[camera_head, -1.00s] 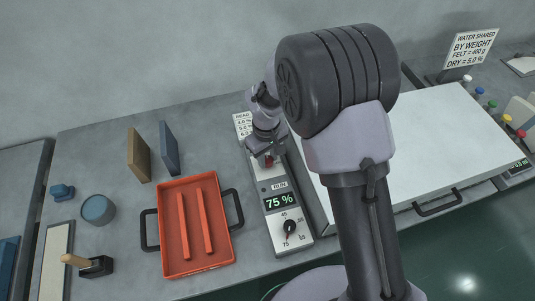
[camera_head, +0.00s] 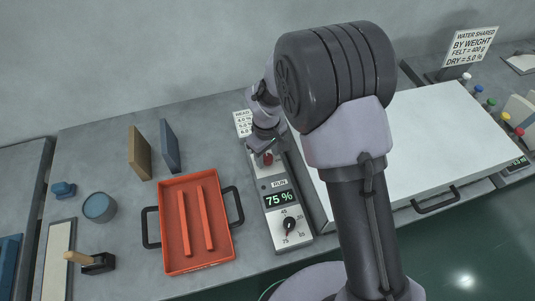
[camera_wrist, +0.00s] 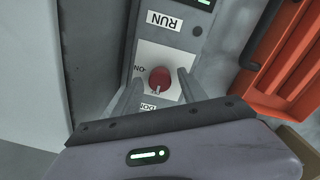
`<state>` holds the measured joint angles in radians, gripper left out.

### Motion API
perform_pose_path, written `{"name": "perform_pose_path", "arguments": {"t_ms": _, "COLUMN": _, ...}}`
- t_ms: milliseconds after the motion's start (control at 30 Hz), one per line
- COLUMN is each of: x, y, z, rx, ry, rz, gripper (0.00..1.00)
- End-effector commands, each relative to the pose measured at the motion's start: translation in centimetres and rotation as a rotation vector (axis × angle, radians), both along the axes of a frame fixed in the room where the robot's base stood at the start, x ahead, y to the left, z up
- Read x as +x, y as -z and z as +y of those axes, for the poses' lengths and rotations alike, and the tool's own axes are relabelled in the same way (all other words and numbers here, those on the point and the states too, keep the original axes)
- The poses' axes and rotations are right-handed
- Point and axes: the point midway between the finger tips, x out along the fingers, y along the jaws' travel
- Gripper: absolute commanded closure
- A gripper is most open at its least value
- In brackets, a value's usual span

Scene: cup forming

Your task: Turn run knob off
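The knob also shows in the head view (camera_head: 267,159). My gripper (camera_wrist: 160,74) is open, with one finger on each side of the knob and a visible gap to each. The fingers partly cover the plate and a lower label. In the head view my arm hides part of the gripper.
The panel's display (camera_head: 279,199) reads 75 %, with a black dial (camera_head: 289,224) below it. An orange tray (camera_head: 226,257) with dark handles stands close to the left. A large white board (camera_head: 430,135) lies to the right. Two upright boards stand behind the tray.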

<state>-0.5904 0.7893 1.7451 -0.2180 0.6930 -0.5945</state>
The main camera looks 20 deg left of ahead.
Motion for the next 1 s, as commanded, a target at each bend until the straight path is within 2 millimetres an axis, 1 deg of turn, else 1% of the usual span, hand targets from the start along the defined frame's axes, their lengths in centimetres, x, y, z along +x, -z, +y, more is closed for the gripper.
{"name": "perform_pose_path", "arguments": {"t_ms": 267, "x": 0.0, "y": 0.0, "z": 0.0, "rx": 0.0, "ry": 0.001, "rz": 0.0, "gripper": 0.48}}
{"name": "perform_pose_path", "arguments": {"t_ms": 367, "x": 0.0, "y": -0.8, "z": 0.0, "rx": 0.001, "ry": 0.001, "rz": -0.001, "gripper": 0.48}}
{"name": "perform_pose_path", "arguments": {"t_ms": 467, "x": 0.0, "y": -2.9, "z": 0.1, "rx": 0.002, "ry": 0.001, "rz": -0.002, "gripper": 0.48}}
{"name": "perform_pose_path", "arguments": {"t_ms": 700, "x": -0.1, "y": -11.0, "z": 0.2, "rx": 0.002, "ry": 0.001, "rz": -0.004, "gripper": 0.48}}
{"name": "perform_pose_path", "arguments": {"t_ms": 800, "x": -0.2, "y": -13.9, "z": 0.2, "rx": 0.002, "ry": 0.001, "rz": -0.002, "gripper": 0.48}}
{"name": "perform_pose_path", "arguments": {"t_ms": 900, "x": -0.3, "y": -15.9, "z": 0.2, "rx": 0.001, "ry": 0.001, "rz": -0.002, "gripper": 0.48}}
{"name": "perform_pose_path", "arguments": {"t_ms": 1000, "x": -0.3, "y": -17.0, "z": 0.2, "rx": 0.001, "ry": 0.001, "rz": -0.001, "gripper": 0.48}}
